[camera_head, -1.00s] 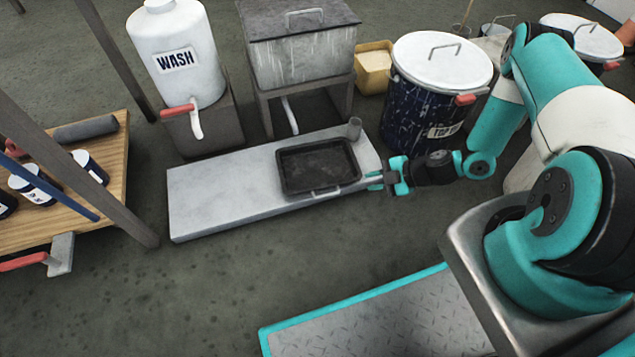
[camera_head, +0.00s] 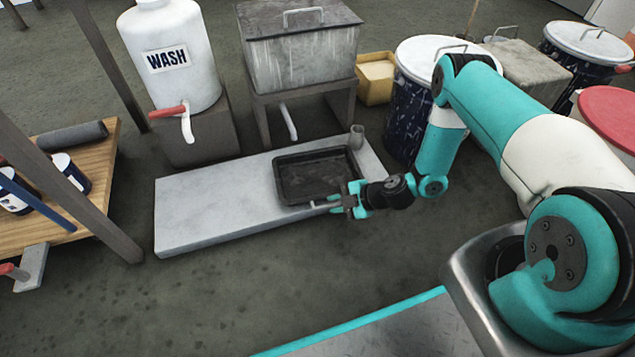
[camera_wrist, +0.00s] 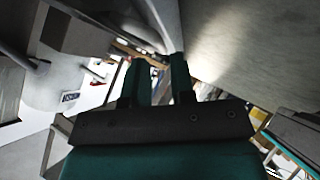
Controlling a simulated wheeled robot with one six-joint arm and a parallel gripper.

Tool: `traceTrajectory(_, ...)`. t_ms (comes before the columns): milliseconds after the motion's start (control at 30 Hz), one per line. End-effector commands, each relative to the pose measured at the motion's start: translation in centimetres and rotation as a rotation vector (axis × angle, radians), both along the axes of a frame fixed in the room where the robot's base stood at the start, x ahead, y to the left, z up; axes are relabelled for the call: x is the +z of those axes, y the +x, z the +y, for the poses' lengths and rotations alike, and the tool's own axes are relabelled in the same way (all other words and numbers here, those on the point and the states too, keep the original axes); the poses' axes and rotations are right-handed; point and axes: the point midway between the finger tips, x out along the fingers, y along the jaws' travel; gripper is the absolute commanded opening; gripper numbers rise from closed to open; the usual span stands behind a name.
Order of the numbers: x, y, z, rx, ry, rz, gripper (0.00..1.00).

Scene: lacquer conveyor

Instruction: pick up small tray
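The small tray (camera_head: 312,174) is black and shallow and lies flat on the pale slab, with a light metal handle on its front side. My gripper (camera_head: 336,200) is at the tray's front right, close to the handle, coming in from the right. In the wrist view its two teal fingers (camera_wrist: 160,72) stand apart with a gap between them and nothing clearly held. My gripper partly covers the handle in the head view, so I cannot tell whether the handle lies between the fingers. I cannot make out the tray in the wrist view.
The pale slab (camera_head: 205,210) is bare left of the tray. A small grey cup (camera_head: 356,136) stands behind the tray's right corner. Behind are the white WASH tank (camera_head: 170,50), a grey box on a stand (camera_head: 300,55) and a dark lidded drum (camera_head: 408,110). Floor in front is clear.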

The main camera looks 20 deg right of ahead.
Motion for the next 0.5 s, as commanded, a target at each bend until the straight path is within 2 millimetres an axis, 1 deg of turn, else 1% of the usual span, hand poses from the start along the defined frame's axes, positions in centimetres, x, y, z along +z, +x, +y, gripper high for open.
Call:
traceTrajectory(33,-1.3,0.3,0.4,0.002,0.000,-0.001,0.23)
traceTrajectory(200,-2.7,1.3,1.6,0.004,0.000,-0.002,0.23)
traceTrajectory(333,-3.0,1.8,2.3,0.002,0.000,-0.001,0.23)
traceTrajectory(500,-2.9,1.9,2.4,-0.001,0.001,0.000,0.23)
